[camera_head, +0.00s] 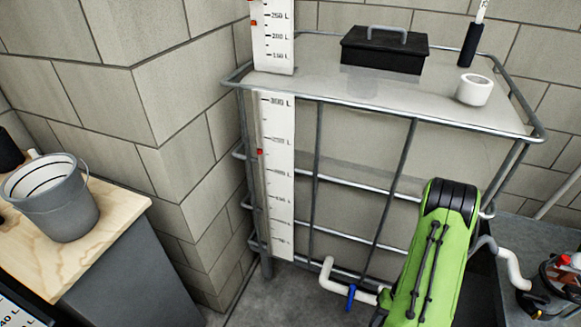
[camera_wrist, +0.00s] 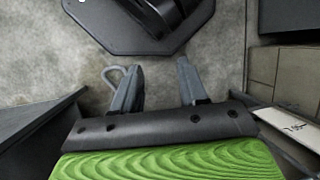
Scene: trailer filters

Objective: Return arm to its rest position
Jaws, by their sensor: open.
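My gripper (camera_wrist: 160,76) shows in the wrist view, with its two grey fingers apart and bare concrete floor between them. It is open and holds nothing. A thin grey loop shows beside the left finger; I cannot tell what it belongs to. My green arm (camera_head: 434,265) rises in the lower right of the head view, in front of the caged tank (camera_head: 350,115). The gripper itself is not seen in the head view.
A black box with a handle (camera_head: 385,50) and a white roll (camera_head: 474,90) sit on the tank. A grey bucket (camera_head: 62,205) stands on a wooden top (camera_head: 112,222) at left. A white pipe with a blue valve (camera_head: 351,296) is low by my arm. A block wall (camera_head: 160,110) stands left of the tank.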

